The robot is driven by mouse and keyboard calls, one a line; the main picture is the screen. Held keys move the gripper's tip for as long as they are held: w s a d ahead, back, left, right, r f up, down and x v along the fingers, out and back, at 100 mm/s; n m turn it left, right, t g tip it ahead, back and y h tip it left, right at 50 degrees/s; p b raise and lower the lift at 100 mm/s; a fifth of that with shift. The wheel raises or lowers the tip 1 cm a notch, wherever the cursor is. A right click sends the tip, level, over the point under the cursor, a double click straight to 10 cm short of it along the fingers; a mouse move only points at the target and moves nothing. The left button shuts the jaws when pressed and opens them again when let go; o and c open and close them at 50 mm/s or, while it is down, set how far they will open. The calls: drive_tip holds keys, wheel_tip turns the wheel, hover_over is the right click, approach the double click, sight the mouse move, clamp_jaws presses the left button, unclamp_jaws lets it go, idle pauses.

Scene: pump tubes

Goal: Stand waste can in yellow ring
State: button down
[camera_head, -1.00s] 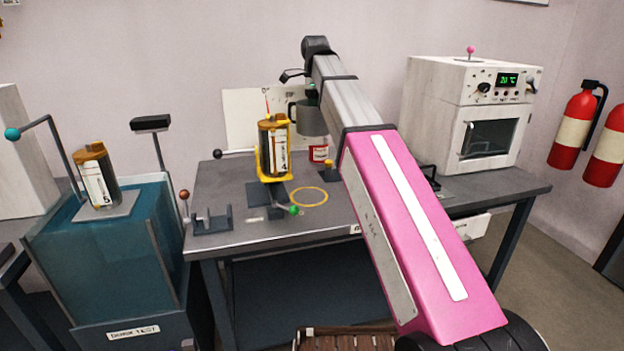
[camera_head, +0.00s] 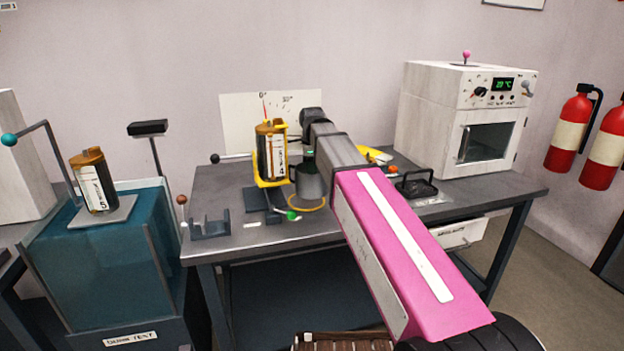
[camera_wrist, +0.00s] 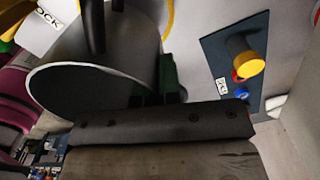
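The waste can (camera_head: 311,184) is a grey cylinder, over the yellow ring (camera_head: 322,206) on the grey bench. The exact grip contact is partly hidden.
A dark cylinder with orange ends (camera_head: 271,155) stands in a yellow holder close left of the can. A grey bracket (camera_head: 209,226) sits at the bench's front left. A white oven (camera_head: 455,115) stands right; a teal tank (camera_head: 105,255) stands left of the bench.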

drive_tip(key=shift+f, duration=2)
drive_tip(key=c, duration=1.3)
unclamp_jaws()
drive_tip(key=shift+f, duration=0.15)
wheel_tip(320, 180, up, 12)
drive_tip(key=shift+r, duration=0.15)
